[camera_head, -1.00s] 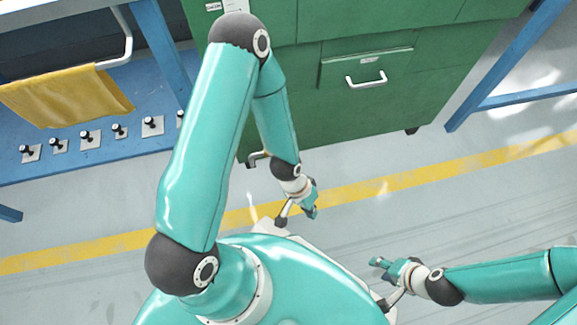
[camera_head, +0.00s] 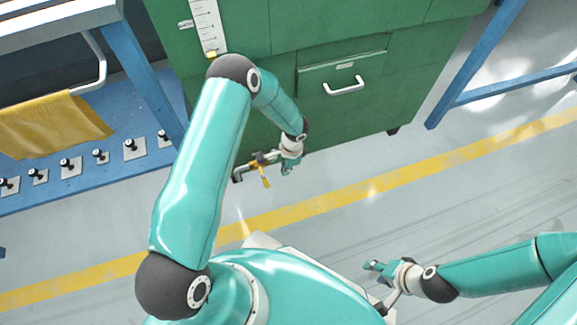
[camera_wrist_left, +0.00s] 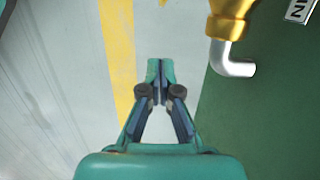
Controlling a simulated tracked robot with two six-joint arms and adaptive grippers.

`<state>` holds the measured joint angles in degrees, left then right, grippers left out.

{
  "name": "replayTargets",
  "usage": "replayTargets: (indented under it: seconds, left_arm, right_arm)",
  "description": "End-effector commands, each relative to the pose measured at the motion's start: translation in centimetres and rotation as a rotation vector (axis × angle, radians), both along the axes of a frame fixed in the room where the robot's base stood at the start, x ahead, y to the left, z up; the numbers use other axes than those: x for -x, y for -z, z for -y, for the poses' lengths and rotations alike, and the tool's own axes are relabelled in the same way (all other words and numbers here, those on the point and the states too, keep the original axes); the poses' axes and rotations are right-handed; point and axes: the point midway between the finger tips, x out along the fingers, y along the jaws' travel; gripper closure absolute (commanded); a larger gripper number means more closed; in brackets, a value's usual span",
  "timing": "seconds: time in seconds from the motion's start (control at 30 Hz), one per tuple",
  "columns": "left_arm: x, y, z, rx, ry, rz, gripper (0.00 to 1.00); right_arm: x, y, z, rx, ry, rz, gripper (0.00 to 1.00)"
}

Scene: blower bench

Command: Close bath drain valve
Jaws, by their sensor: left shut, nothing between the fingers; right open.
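The drain valve (camera_head: 264,176) shows in the head view as a small yellow part on a grey pipe with a dark bent end (camera_head: 238,176), low on the green cabinet's front. My left gripper (camera_head: 287,169) is shut and empty, just right of it. In the left wrist view the valve (camera_wrist_left: 229,24) is a yellow body with a silver elbow outlet (camera_wrist_left: 235,64) at the upper right. The left gripper (camera_wrist_left: 160,64) is apart from it there, over the floor. The lever's exact position cannot be told. My right gripper (camera_head: 373,267) is open and empty over the floor.
The green cabinet (camera_head: 285,30) has a drawer with a white handle (camera_head: 345,87) and a gauge strip (camera_head: 208,25). A blue bench (camera_head: 108,185) with several black-knobbed plates and a yellow cloth (camera_head: 50,125) stands left. Grey floor with a yellow line (camera_head: 400,178) is clear.

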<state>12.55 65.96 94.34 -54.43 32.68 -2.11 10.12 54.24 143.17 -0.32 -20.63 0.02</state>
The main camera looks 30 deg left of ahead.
Motion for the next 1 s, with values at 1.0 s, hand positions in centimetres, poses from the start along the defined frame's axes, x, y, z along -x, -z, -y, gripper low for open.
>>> replayTargets:
  seconds: [1.0]
  left_arm:
    - [3.9,4.3,-3.4,-0.011,-0.010,-0.014,1.00]
  right_arm:
    - [0.0,3.2,0.0,0.000,0.000,0.000,0.55]
